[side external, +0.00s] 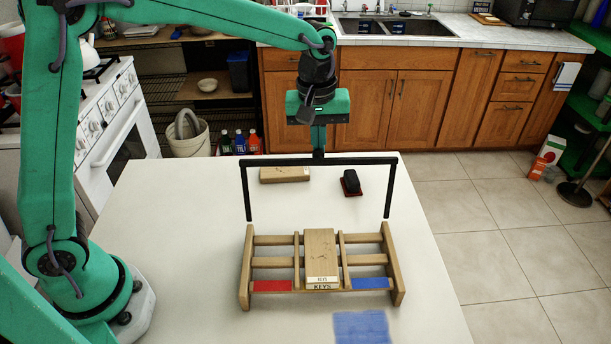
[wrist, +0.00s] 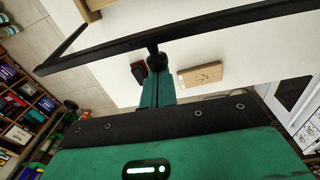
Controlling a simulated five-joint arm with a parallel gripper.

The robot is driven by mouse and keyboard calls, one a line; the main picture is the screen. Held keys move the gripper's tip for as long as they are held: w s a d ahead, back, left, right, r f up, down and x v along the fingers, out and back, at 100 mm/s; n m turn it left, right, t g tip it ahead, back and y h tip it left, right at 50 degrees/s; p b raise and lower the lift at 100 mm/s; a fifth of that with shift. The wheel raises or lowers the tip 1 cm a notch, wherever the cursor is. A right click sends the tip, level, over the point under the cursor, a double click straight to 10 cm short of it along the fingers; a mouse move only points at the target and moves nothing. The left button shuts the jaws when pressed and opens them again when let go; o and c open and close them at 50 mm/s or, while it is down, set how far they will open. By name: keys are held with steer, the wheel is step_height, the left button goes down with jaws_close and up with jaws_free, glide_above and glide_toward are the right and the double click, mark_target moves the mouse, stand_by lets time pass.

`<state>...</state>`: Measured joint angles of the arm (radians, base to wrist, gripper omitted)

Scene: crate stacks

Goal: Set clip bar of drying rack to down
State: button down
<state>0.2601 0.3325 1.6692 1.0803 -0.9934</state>
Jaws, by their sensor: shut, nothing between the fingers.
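The wooden drying rack (side external: 372,261) stands on the white table, with rails and slats. Its black clip bar (side external: 280,161) is raised, a wide upside-down U with its two legs reaching down to the rack's far corners. The bar also crosses the wrist view (wrist: 100,57), with a dark round knob at its middle. My gripper (side external: 319,149) is shut and points down at the middle of the bar, at the knob. In the wrist view its teal fingers (wrist: 157,88) end by the knob; I cannot tell whether they touch it.
A wooden block labelled KEYS (side external: 319,255) sits in the rack's middle, between a red panel (side external: 273,286) and a blue one (side external: 370,283). Behind the bar lie a wooden block (side external: 285,175) and a black-and-red item (side external: 351,183). A blue patch (side external: 361,327) is in front.

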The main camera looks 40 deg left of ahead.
steer(key=shift+s+d, duration=0.1)
steer(key=shift+s+d+r, duration=0.3)
steer(key=shift+s+d, duration=0.15)
steer(key=s+d, duration=0.8)
steer(key=shift+s, duration=0.2)
steer(key=shift+w+r, duration=0.1)
stand_by(0.5)
